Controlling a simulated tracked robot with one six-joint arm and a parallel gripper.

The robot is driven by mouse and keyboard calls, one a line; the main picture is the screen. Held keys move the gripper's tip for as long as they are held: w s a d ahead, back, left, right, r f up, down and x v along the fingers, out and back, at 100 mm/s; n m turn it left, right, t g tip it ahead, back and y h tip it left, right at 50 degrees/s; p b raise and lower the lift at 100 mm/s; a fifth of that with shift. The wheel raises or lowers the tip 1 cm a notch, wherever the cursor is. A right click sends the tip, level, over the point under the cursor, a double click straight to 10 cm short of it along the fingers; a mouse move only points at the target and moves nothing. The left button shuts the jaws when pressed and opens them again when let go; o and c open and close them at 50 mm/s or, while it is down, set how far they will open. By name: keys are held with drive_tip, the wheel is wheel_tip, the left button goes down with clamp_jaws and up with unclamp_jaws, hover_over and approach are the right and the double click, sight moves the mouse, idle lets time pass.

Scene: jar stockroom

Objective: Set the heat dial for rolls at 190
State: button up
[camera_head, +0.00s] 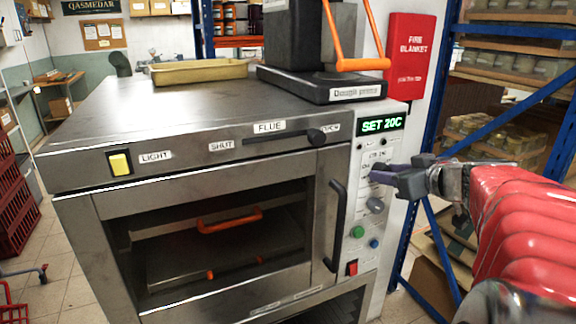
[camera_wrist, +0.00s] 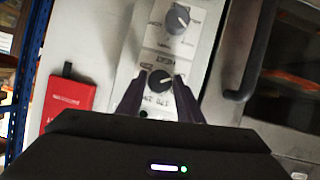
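The oven (camera_head: 90,140) has a control panel on its right front. Its green display (camera_head: 382,124) reads "SET 20C". In the wrist view a dark dial (camera_wrist: 160,84) with a pale pointer line sits on a white label plate. The plate's printing is too small to read surely. My gripper (camera_wrist: 160,78) has its two dark fingers apart, one on each side of this dial. I cannot tell whether they touch it. In the head view my gripper (camera_head: 376,171) reaches the panel from the right and mostly hides the dial.
A grey knob (camera_head: 375,205), green button (camera_head: 357,232), blue button (camera_head: 374,243) and red switch (camera_head: 352,268) lie below the dial. The oven door handle (camera_head: 336,225) stands out to the left. A blue rack post (camera_head: 425,110) rises behind.

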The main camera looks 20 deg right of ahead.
drive_tip(key=c, duration=0.6)
drive_tip(key=shift+d, duration=0.15)
